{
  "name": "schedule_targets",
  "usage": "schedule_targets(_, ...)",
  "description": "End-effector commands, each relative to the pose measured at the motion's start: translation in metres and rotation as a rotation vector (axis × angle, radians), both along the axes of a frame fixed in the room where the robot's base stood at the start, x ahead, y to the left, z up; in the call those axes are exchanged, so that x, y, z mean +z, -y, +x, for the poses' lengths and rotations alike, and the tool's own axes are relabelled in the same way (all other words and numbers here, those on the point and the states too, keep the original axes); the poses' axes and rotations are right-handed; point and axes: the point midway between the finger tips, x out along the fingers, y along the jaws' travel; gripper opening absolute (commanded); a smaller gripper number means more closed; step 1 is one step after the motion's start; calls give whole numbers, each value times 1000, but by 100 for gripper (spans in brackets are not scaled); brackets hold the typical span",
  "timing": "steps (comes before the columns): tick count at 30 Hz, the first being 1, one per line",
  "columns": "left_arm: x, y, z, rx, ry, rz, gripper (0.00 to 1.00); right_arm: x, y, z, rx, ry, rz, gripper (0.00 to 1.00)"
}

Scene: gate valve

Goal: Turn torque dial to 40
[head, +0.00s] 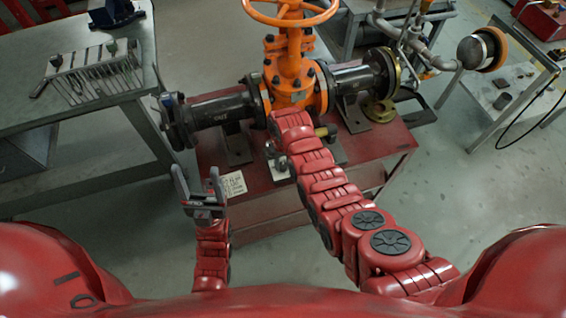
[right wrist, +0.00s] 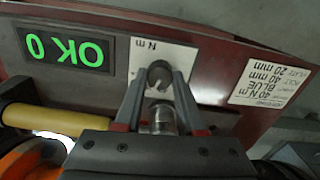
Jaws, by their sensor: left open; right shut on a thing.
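The base of the knob is partly hidden between the fingers. A dark display (right wrist: 66,50) beside it shows green characters, upside down, that look like "OK 0". In the head view my right arm hides the dial and the fingers. My left gripper (head: 199,182) is open and empty near the red bench's front left corner.
The orange gate valve (head: 290,75) with black pipes stands on the red bench (head: 385,150). A label (right wrist: 272,80) reading 40 N m, blue bolt, lies on the bench. A yellow handle (right wrist: 45,118) is close to my right gripper. A grey table (head: 55,170) stands at left.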

Motion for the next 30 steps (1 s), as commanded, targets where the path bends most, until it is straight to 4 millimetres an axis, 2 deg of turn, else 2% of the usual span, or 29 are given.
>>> schedule_targets(18, -13, 0, 0, 0, 0, 0, 71, 0, 0, 1, 485, 3, 1, 0)
schedule_targets(30, -15, 0, 0, 0, 0, 0, 71, 1, 0, 1, 669, 3, 1, 0)
